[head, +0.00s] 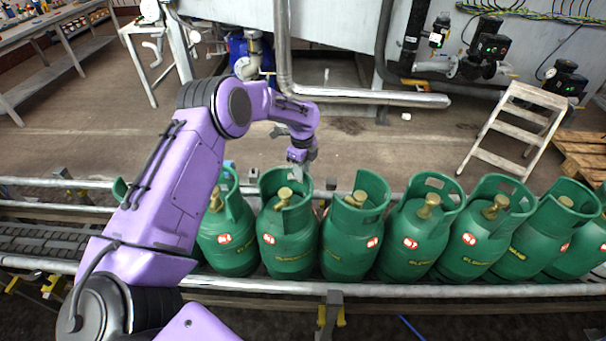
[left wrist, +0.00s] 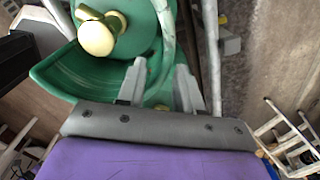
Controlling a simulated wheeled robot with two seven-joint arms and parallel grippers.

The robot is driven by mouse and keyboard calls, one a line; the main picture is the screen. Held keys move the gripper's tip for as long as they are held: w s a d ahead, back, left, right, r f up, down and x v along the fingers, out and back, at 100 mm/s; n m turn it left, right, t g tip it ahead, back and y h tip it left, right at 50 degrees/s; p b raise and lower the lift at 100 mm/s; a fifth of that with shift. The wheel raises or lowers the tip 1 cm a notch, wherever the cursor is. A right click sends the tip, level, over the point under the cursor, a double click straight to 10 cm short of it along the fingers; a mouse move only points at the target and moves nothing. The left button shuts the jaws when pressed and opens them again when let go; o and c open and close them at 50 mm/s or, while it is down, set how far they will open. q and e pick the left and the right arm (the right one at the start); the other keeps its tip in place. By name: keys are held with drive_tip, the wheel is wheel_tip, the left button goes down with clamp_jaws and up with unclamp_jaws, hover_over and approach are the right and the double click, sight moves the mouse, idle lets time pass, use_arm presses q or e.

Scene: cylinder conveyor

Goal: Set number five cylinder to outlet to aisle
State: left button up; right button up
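Several green gas cylinders with brass valves stand upright in a row on the conveyor (head: 60,240). No numbers are legible, so I cannot tell which is number five. My left gripper (head: 298,168) is at the upper right rim of the collar of one cylinder (head: 288,240), left of its neighbour (head: 347,245). In the left wrist view, the left gripper (left wrist: 161,85) has its two fingers apart, with a green collar rim (left wrist: 166,45) running between them. A brass valve (left wrist: 97,36) shows inside the collar. Contact with the rim is unclear. My right gripper is out of view.
Another cylinder (head: 228,235) stands close on the left, partly behind my arm. More cylinders (head: 415,240) stand close together on the right. Metal rails border the conveyor. Beyond it are open floor, a pipe (head: 370,96), a step ladder (head: 515,125) and a wooden pallet (head: 582,155).

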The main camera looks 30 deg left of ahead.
use_arm(q)
wheel_tip(320, 180, down, 4)
drive_tip(key=shift+w+r, duration=0.1)
drive_tip(key=shift+w, duration=0.05)
clamp_jaws()
